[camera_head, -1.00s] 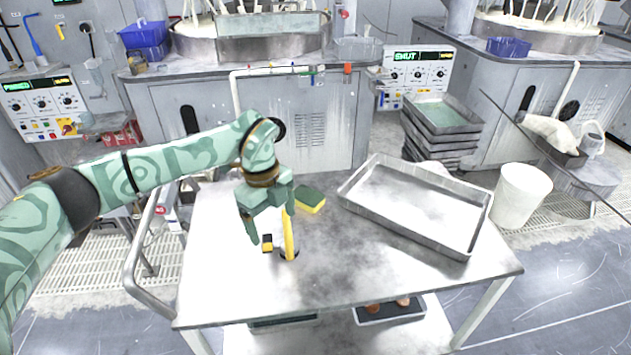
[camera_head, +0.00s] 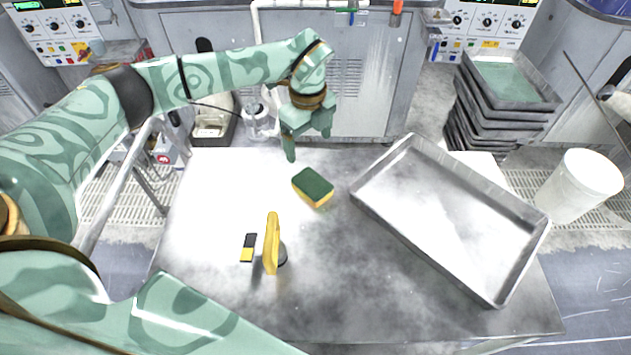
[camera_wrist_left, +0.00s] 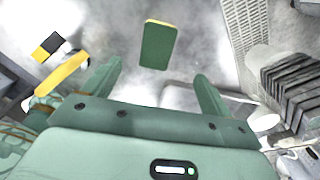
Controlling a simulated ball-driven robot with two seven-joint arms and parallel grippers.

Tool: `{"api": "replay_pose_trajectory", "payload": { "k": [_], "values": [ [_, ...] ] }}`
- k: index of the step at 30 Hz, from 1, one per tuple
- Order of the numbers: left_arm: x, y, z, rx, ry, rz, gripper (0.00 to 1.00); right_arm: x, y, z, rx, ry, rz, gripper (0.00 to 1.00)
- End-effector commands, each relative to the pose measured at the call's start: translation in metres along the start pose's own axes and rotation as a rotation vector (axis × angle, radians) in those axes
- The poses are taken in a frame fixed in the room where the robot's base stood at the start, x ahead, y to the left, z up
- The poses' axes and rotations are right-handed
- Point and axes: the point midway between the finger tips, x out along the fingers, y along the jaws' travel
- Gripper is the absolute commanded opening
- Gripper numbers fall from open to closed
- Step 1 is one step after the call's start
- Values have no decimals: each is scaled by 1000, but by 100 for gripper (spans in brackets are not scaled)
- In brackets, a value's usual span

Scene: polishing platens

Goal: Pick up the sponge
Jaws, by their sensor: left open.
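The sponge (camera_head: 313,186), green on top and yellow below, lies on the table (camera_head: 340,290) left of the metal tray. My left gripper (camera_head: 308,148) is open and empty above the table's back edge, behind the sponge and apart from it. In the left wrist view the sponge (camera_wrist_left: 157,45) shows ahead of the gap between the two fingers (camera_wrist_left: 158,88). My right gripper is not in view; a patterned arm part of mine crosses the lower left of the head view.
A yellow upright tool (camera_head: 271,243) and a small black-and-yellow block (camera_head: 249,247) stand in front of the sponge. A large metal tray (camera_head: 395,225) fills the table's right side. A white bucket (camera_head: 578,186) and stacked trays (camera_head: 503,110) are beyond. The table's front is clear.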

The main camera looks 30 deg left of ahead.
Motion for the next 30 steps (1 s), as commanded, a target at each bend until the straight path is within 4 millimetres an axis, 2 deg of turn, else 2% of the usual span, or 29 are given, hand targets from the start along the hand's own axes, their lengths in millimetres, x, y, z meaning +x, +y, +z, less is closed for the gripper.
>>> {"api": "replay_pose_trajectory", "payload": {
  "k": [1, 3, 7, 16, 24, 30],
  "values": [
    [18, 1, -1, 1, 3, 5, 85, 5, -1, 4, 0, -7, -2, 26],
    [36, 0, -1, 1, 3, 5, 85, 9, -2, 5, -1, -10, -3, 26],
    [60, 0, 0, 1, 1, 3, 85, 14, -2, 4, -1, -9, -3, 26],
    [83, 2, 1, 0, 2, 2, 85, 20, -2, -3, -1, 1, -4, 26],
    [124, 4, 4, 1, 1, 2, 85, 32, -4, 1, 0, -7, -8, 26],
    [124, 3, 4, 1, 0, -1, 85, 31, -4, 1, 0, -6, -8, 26]
  ]
}}
